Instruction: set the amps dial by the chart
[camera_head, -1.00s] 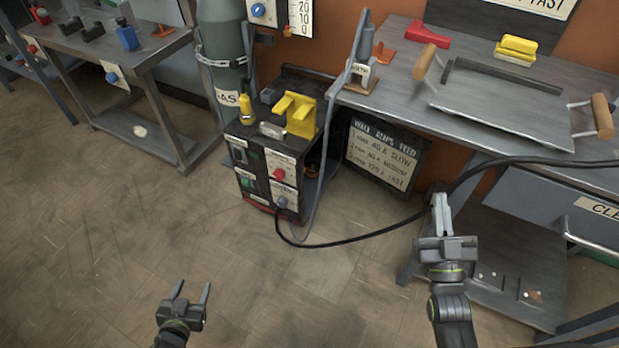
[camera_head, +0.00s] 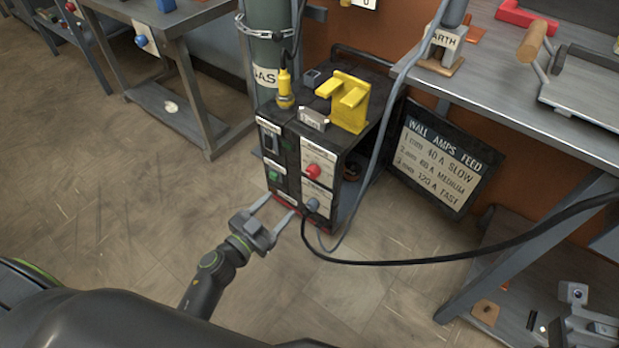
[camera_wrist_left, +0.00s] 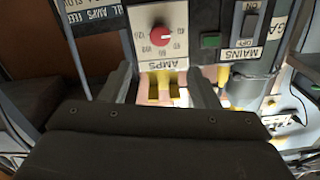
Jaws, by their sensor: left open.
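The amps dial is a red knob (camera_head: 313,171) on the front of the black welder (camera_head: 335,205); it also shows in the left wrist view (camera_wrist_left: 160,36) above an upside-down AMPS label. Its exact setting is unclear. The chart (camera_head: 437,160), headed WALL AMPS FEED, leans right of the welder and lists 1 mm 40 A slow, a 2 mm medium row and 3 mm 120 A fast. My left gripper (camera_head: 273,209) is open and empty, low in front of the welder, apart from the dial.
A grey-blue knob (camera_head: 311,205) sits below the red dial. A yellow bracket (camera_head: 347,100) stands on the welder. A black cable (camera_head: 430,259) runs right from its foot. A workbench (camera_head: 520,85) stands at right; the floor at left is clear.

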